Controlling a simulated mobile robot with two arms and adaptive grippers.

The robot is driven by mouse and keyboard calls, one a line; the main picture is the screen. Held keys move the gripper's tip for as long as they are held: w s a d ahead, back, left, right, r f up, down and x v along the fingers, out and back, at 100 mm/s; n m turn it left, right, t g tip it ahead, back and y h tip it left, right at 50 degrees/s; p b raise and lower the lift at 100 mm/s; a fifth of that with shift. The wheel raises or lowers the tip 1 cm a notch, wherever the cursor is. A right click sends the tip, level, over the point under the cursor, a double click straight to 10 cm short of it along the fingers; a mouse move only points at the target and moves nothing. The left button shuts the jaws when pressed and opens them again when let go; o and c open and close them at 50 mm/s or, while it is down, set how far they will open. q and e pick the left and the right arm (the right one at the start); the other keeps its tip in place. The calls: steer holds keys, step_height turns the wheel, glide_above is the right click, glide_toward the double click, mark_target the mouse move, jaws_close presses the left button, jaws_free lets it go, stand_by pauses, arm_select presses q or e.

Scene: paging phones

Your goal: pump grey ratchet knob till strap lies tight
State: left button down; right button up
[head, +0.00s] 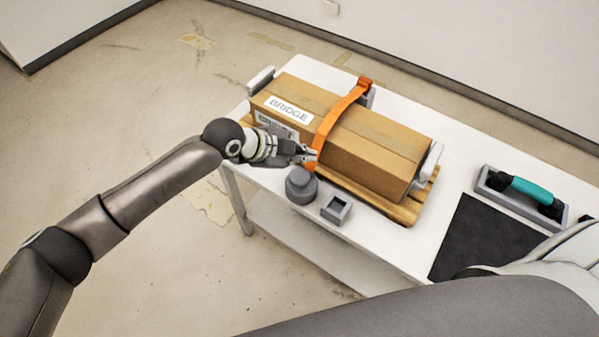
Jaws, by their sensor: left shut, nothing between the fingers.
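The grey ratchet knob (301,186) stands near the front edge of the white table. The orange strap (339,112) runs over a cardboard box (365,148) labelled BRIDGE and down its front side. Whether the strap is tight or slack I cannot tell. My left gripper (313,155) is shut and empty, with its tips in front of the strap at the box's front side, just above and behind the knob. I cannot tell whether the tips touch the strap. My right arm crosses the lower right; its gripper is out of view.
The box rests on a wooden pallet (402,213) between grey-white upright stops. A small square grey socket (337,208) is right of the knob. A black mat (482,240) and a tray (488,183) with a teal-handled tool (533,190) lie on the right.

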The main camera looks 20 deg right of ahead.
stand_by(0.4)
jaws_close()
stand_by(1.2)
